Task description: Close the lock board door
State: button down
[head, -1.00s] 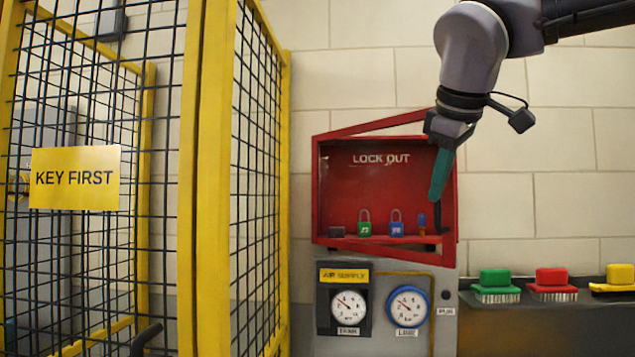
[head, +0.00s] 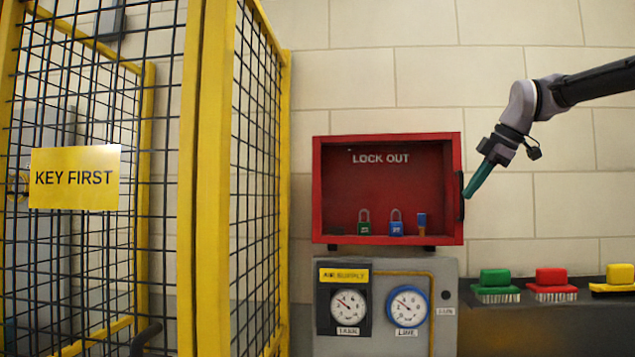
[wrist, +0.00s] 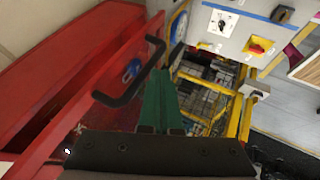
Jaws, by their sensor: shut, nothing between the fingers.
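The lock board (head: 317,190) is a red wall box marked LOCK OUT. Its red-framed door (head: 453,160) looks square with the box front in the head view, with the inside visible through it. Whether it is fully flush I cannot tell. The black door handle (head: 461,195) is at the right edge; it also shows in the wrist view (wrist: 128,78). My gripper (head: 467,196) has green fingers, shut and empty, with the tips close beside the handle. In the wrist view the fingertips (wrist: 154,72) lie just right of the handle; contact is unclear.
A green padlock (head: 364,226) and a blue padlock (head: 396,227) are inside the box. Gauges sit on a grey panel (head: 445,335) below. A yellow mesh cage (head: 205,180) stands left. Several brushes, one red (head: 552,280), lie on a shelf at right. The wall above is clear.

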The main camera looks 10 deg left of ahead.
jog(key=w, duration=0.2)
jog(key=w+d+n, duration=0.1)
jog(key=shift+w+r+g+y, duration=0.1)
jog(key=shift+w+g+y, duration=0.2)
jog(key=shift+w, duration=0.1)
jog(key=shift+r, duration=0.1)
